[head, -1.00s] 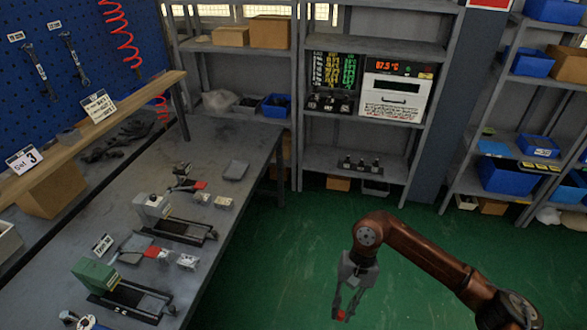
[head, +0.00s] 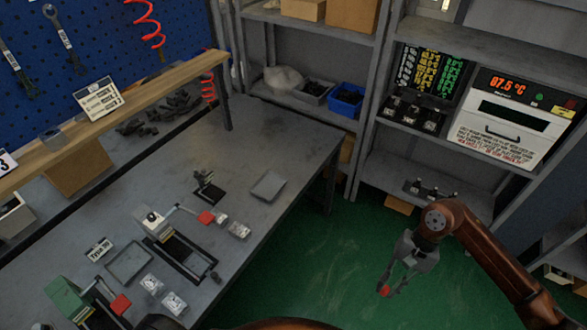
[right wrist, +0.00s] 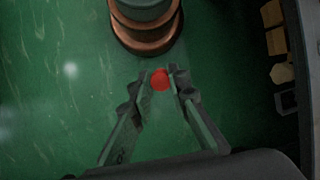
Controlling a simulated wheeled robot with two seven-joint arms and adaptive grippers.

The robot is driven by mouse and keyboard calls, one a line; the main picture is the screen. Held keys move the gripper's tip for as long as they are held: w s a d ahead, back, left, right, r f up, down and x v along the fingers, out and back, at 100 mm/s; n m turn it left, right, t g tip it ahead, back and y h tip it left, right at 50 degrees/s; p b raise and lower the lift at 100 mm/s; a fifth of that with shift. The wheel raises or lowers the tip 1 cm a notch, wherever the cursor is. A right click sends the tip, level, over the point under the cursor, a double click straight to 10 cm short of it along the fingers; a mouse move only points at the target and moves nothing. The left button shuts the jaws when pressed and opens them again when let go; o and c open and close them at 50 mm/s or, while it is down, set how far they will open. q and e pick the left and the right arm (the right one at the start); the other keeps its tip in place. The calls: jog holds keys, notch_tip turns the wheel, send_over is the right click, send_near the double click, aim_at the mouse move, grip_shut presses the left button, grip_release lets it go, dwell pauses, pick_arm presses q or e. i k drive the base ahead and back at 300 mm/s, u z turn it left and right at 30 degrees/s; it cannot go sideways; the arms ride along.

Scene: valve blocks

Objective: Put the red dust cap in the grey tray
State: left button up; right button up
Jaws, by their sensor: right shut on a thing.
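The red dust cap (head: 383,291) is held between the fingertips of my right gripper (head: 385,285), above the green floor to the right of the bench. The right wrist view shows the round red cap (right wrist: 160,79) between both fingertips of the right gripper (right wrist: 162,76). A shallow grey tray with a raised rim (head: 129,262) lies on the bench beside a small label card, left of the black valve fixture. Another flat grey tray-like piece (head: 269,186) lies near the bench's right edge. My left gripper is out of view.
The grey bench (head: 300,140) carries valve fixtures with red-ended handles (head: 206,217) and small pale blocks (head: 240,230). Shelving (head: 400,160) stands behind, with a blue bin (head: 346,99) and an oven-like unit (head: 515,115). Green floor lies open beside the bench.

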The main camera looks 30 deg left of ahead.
aim_at(264, 193)
jog(key=i, duration=2.7)
jog(key=u, duration=4.5)
